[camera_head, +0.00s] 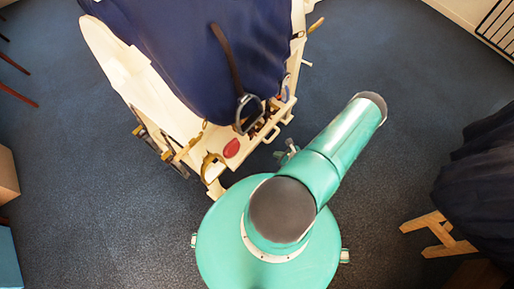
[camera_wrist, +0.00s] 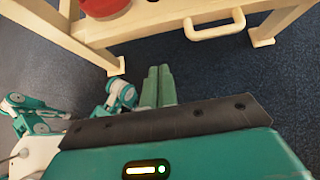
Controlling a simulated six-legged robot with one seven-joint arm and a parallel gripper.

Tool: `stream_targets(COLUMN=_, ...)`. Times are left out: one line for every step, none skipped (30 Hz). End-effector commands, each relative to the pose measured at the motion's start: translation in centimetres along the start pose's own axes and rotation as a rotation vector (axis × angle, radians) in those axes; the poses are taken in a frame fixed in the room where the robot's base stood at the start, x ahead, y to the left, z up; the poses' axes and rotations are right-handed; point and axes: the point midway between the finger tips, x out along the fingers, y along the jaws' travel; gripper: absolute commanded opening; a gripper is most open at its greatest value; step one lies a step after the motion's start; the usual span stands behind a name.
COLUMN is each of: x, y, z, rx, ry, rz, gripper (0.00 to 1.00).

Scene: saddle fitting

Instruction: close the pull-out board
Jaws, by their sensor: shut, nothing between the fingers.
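The cream pull-out board (camera_head: 213,141) extends from the wooden stand below the blue-draped saddle form, with a red item (camera_head: 231,148) on it. In the wrist view, its pale front edge (camera_wrist: 150,27) crosses the top, with a pale loop handle (camera_wrist: 215,27) on its face. My gripper (camera_wrist: 160,72) has its green fingers together, with nothing between them. It is apart from the board, below and left of the handle in the wrist view. In the head view my gripper (camera_head: 288,152) shows just right of the board, partly hidden by my arm.
A stirrup (camera_head: 248,112) hangs on a strap over the board. Stand legs (camera_wrist: 263,35) reach the blue floor. A dark-draped wooden trestle (camera_head: 440,235) stands at right, boxes (camera_head: 7,172) at left. The floor between stand and trestle is clear.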

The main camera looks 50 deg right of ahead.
Motion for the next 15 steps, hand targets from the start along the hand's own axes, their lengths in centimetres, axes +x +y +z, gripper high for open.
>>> stream_targets(x=0.0, y=0.0, z=-0.1, rx=0.003, ry=0.000, rz=-0.003, gripper=0.00)
stream_targets(x=0.1, y=0.0, z=-0.1, rx=0.004, ry=0.000, rz=-0.004, gripper=0.00)
stream_targets(x=0.3, y=0.0, z=-0.2, rx=0.005, ry=0.000, rz=-0.005, gripper=0.00)
stream_targets(x=0.5, y=0.0, z=-0.2, rx=0.006, ry=0.000, rz=-0.005, gripper=0.00)
stream_targets(x=0.8, y=-0.1, z=-0.2, rx=0.006, ry=0.000, rz=-0.006, gripper=0.00)
stream_targets(x=1.2, y=-0.1, z=-0.2, rx=0.006, ry=0.000, rz=-0.007, gripper=0.00)
stream_targets(x=1.7, y=0.0, z=-0.3, rx=0.007, ry=0.000, rz=-0.007, gripper=0.00)
stream_targets(x=2.1, y=0.0, z=-0.3, rx=0.008, ry=0.000, rz=-0.007, gripper=0.00)
stream_targets(x=2.9, y=-0.1, z=-0.3, rx=0.007, ry=-0.001, rz=-0.008, gripper=0.00)
stream_targets(x=3.5, y=0.0, z=-0.2, rx=0.007, ry=-0.001, rz=-0.008, gripper=0.00)
stream_targets(x=4.0, y=-0.1, z=-0.3, rx=0.007, ry=-0.001, rz=-0.008, gripper=0.00)
stream_targets(x=4.8, y=-0.1, z=-0.3, rx=0.008, ry=0.000, rz=-0.008, gripper=0.00)
stream_targets(x=5.4, y=0.0, z=-0.3, rx=0.009, ry=0.000, rz=-0.008, gripper=0.00)
stream_targets(x=6.0, y=-0.1, z=-0.3, rx=0.007, ry=0.000, rz=-0.008, gripper=0.00)
stream_targets(x=6.9, y=-0.1, z=-0.3, rx=0.007, ry=-0.001, rz=-0.007, gripper=0.00)
